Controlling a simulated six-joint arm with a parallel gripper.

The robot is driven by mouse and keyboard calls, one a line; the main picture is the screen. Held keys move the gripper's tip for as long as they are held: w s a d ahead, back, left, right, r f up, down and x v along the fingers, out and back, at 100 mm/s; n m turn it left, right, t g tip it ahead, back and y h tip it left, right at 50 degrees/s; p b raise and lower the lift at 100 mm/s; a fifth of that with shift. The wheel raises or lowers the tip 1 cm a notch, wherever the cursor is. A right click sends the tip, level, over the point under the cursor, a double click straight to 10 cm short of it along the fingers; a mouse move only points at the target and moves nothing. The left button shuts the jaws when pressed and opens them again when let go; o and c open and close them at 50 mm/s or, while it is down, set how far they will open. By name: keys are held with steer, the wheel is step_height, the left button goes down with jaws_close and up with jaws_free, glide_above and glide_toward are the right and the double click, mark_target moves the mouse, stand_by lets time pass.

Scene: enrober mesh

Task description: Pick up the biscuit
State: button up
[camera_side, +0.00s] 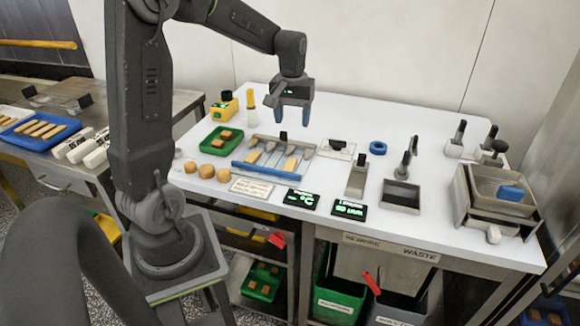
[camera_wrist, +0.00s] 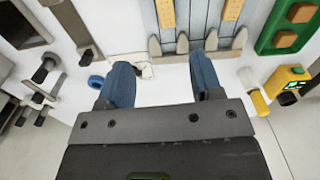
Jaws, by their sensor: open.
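Two tan finger-shaped biscuits lie on a grey slatted rack with a blue front edge (camera_side: 266,169). In the side view one biscuit (camera_side: 254,156) is on the left and the other (camera_side: 291,163) on the right. Both show at the top of the wrist view, cut off by the frame edge: one biscuit (camera_wrist: 165,13) and another (camera_wrist: 232,8). My gripper (camera_side: 292,110) is open with blue fingers and hangs above the table, over the rack's far side. In the wrist view the gap between my fingers (camera_wrist: 161,82) is empty, over white table.
A green tray (camera_side: 209,146) with brown square pieces stands left of the rack, with several rounded tan pieces (camera_side: 207,171) in front. A yellow device (camera_side: 224,109), a blue ring (camera_side: 377,148), metal tools and a steel box (camera_side: 472,210) also stand on the white table.

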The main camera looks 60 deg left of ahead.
mark_target(290, 164)
steer(key=f, duration=0.9)
steer(key=a+f, duration=0.1)
steer(key=f, duration=0.4)
steer(key=shift+f, duration=0.3)
steer(key=c, duration=0.8)
steer(key=shift+r, duration=0.15)
steer(key=shift+c, duration=0.2)
